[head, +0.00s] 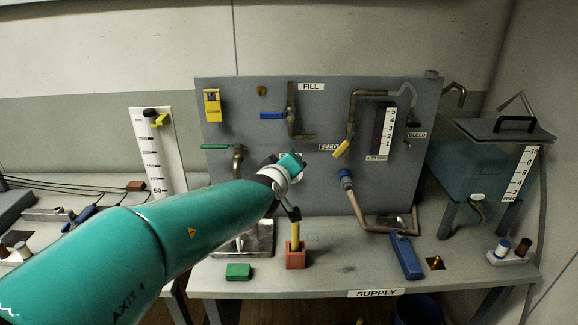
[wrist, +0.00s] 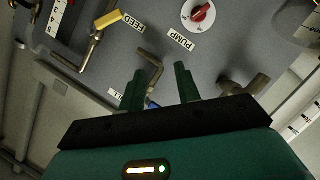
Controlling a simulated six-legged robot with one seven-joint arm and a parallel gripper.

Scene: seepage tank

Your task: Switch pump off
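In the wrist view, the pump switch (wrist: 201,14) is a red knob on a round white dial at the top edge, partly cut off. Its lettering is too small to read. The PUMP label (wrist: 181,41) is beside it. My gripper (wrist: 161,80) has its two dark green fingers apart with nothing held between them; the knob is beyond the fingertips, apart from them. In the head view my arm hides the pump switch, and the teal end of my arm (head: 290,164) is in front of the grey panel (head: 235,110).
The yellow FEED handle (head: 341,149), blue FILL handle (head: 272,115) and green handle (head: 215,146) stick out from the panel. Below are a red block (head: 296,258) holding a yellow-handled tool and a green block (head: 238,271). A clear tank (head: 475,170) stands at right.

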